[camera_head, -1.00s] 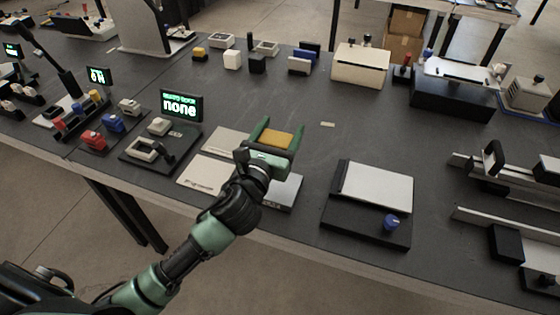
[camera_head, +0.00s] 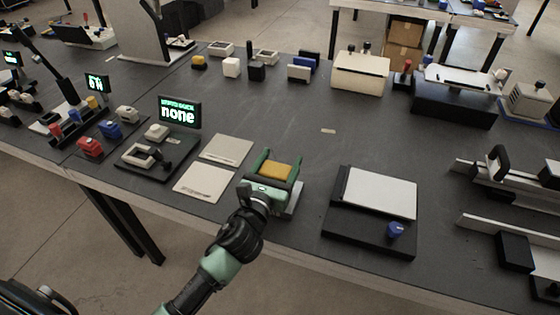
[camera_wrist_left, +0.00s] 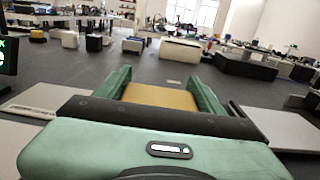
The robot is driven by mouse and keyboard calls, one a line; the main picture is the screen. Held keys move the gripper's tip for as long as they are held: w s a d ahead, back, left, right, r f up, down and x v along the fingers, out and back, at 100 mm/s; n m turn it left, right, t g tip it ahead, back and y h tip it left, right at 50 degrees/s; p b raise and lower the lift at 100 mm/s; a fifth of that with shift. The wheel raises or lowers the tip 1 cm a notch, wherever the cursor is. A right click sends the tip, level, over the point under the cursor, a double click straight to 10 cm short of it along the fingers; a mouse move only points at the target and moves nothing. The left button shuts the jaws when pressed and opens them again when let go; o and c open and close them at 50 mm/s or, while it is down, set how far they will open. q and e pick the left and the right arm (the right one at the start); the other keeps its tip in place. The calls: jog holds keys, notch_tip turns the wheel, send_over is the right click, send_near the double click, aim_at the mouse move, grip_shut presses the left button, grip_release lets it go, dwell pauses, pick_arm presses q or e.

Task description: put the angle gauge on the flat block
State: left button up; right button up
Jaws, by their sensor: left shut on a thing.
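My left gripper (camera_head: 280,164) is shut on a small yellow-orange piece, which appears to be the angle gauge (camera_head: 277,171). Its top shows between the two green fingers; its lower part is hidden. In the left wrist view the angle gauge (camera_wrist_left: 160,97) sits between the fingers (camera_wrist_left: 160,88). A low pale grey slab, apparently the flat block (camera_head: 298,202), lies on the table under the gripper. Only its right edge shows, the rest being covered by the hand. I cannot tell whether the gauge touches it. My right gripper is not in view.
Two thin pale plates (camera_head: 205,183) lie left of the gripper. A display reading "none" (camera_head: 180,112) stands behind them. A black fixture (camera_head: 345,235) with a light plate and blue knob is to the right. The table behind the gripper is mostly clear.

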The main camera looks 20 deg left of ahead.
aim_at(272, 177)
pick_arm(q)
jog(key=o, duration=1.6)
jog(key=shift+r, duration=0.25)
jog(key=s, duration=0.7)
jog(key=s+b, duration=0.1)
jog(key=s, duration=0.2)
jog(key=shift+s+a+f, duration=0.2)
jog(key=shift+s+f, duration=0.05)
jog(key=shift+s, duration=0.1)
jog(key=shift+s+r, duration=0.1)
jog(key=shift+s, duration=0.6)
